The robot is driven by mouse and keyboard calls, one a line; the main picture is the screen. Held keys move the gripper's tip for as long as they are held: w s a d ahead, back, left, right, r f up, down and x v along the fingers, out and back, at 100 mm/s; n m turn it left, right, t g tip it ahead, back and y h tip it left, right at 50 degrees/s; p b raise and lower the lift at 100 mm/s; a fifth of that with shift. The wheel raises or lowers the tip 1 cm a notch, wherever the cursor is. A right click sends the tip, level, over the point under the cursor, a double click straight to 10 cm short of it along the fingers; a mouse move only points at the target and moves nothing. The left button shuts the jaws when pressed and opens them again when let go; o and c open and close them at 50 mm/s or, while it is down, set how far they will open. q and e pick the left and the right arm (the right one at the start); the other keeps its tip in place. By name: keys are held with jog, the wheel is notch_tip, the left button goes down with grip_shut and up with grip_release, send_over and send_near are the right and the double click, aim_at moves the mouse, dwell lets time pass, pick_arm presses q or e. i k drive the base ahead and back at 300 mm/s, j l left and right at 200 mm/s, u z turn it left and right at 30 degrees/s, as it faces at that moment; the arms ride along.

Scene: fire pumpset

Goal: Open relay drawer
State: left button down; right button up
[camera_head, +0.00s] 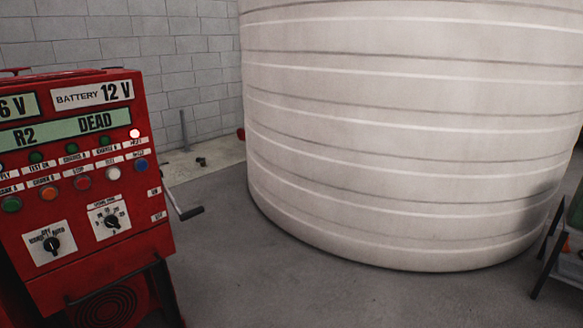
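A red control cabinet (150,222) stands at the left, cut off by the left edge. Its displays (75,130) read "R2 DEAD" and "BATTERY 12 V". Below them are rows of coloured buttons and lamps, one lamp lit, and two rotary switches (111,222). No part is clearly marked as the relay drawer, and no drawer shows pulled out. The cabinet's lower end is out of view. Neither of my grippers is in view.
A large pale ribbed tank (390,130) fills the middle and right. A dark-framed stand (545,262) is at the right edge. Grey floor (270,285) is clear between cabinet and tank.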

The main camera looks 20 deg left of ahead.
aim_at(73, 283)
jog(key=u, duration=1.85)
